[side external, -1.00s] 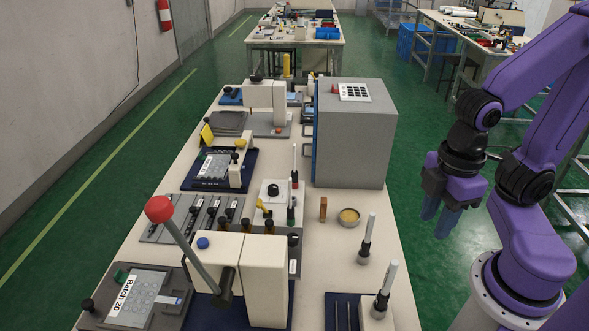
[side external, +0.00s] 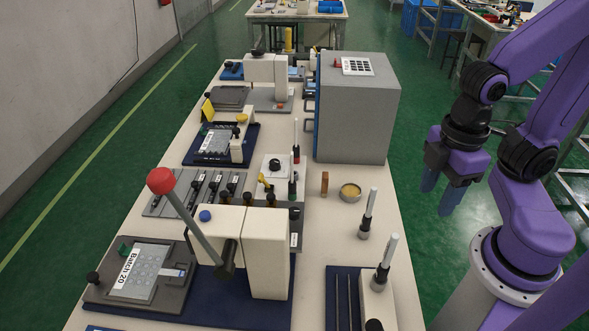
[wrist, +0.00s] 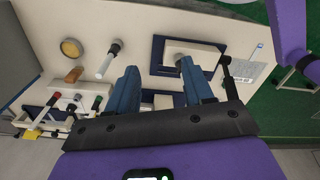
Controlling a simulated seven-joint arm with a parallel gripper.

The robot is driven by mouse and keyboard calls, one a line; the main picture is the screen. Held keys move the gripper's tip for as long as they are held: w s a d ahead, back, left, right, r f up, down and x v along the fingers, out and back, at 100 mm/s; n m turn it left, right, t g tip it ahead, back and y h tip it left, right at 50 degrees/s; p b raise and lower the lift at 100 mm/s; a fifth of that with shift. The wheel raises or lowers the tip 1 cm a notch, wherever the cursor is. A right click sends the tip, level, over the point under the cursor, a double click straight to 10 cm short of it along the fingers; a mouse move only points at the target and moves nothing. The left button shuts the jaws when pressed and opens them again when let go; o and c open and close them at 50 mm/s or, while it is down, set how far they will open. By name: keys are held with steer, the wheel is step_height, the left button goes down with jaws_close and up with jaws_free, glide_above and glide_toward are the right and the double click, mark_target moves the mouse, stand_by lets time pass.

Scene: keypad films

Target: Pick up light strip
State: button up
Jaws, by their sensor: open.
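My gripper (side external: 440,194) hangs past the right edge of the table, pointing down, its two blue fingers apart with nothing between them. In the wrist view the open fingers (wrist: 158,68) point towards the table. I cannot tell for sure which thing is the light strip. A small pale strip (side external: 174,273) lies on the grey film plate marked Batch 20 at the front left. Thin light strips or rods (side external: 349,300) lie in a dark blue tray at the front right. My gripper is apart from both.
A white press with a red-knobbed lever (side external: 160,181) stands at the front. A large grey box (side external: 358,110) stands behind. White-topped upright tools (side external: 367,215), a brown block (side external: 324,184) and a round yellow dish (side external: 350,191) are along the right side of the table (side external: 400,250).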

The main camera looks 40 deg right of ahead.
steer(key=n+t+y, duration=0.3)
steer(key=n, duration=2.9)
glide_above(298, 146)
steer(key=s+d, duration=0.2)
step_height(298, 146, down, 11)
steer(key=shift+x, duration=3.1)
steer(key=shift+w+a, duration=0.1)
steer(key=shift+w, duration=0.05)
